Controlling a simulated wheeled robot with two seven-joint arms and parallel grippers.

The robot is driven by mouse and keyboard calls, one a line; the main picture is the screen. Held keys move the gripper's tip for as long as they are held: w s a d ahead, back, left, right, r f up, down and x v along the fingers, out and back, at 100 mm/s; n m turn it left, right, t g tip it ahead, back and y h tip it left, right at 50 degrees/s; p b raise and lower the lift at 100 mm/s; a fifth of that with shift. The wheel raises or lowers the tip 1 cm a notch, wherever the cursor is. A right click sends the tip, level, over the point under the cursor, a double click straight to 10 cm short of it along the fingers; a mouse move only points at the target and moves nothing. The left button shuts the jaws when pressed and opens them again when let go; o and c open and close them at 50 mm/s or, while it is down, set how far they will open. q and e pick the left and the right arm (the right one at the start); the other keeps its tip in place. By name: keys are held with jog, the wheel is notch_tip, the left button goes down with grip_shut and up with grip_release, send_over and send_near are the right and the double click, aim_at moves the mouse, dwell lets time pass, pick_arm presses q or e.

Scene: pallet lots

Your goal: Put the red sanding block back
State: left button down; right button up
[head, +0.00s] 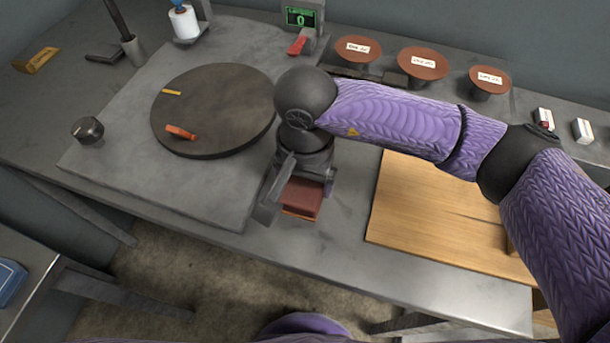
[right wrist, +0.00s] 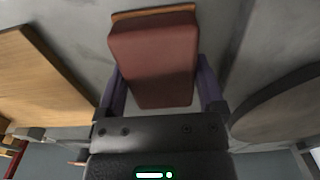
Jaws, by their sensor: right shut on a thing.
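The red sanding block (head: 302,198) is a dark red block with a thin orange-brown layer along one face. My right gripper (head: 298,190) is shut on it, between the round disc and the wooden board, near the table's front edge. In the right wrist view the block (right wrist: 155,62) sits between the two fingers (right wrist: 158,90), with grey surface behind it. I cannot tell whether the block touches the table. My left gripper is not in view.
A wooden board (head: 440,215) lies to the right. Several brown round-topped stands (head: 422,62), a green display (head: 300,17) and a black knob (head: 88,129) stand around.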

jog(key=o, duration=0.9)
jog(key=shift+f, duration=0.1)
jog(key=shift+r+p, duration=0.35)
jog(key=shift+r, duration=0.1)
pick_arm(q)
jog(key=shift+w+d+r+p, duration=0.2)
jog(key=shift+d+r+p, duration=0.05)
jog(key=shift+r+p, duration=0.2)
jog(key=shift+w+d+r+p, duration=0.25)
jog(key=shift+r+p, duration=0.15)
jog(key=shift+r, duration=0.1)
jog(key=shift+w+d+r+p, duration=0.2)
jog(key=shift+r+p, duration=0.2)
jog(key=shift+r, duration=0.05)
pick_arm(e)
jog(key=shift+r, duration=5.75)
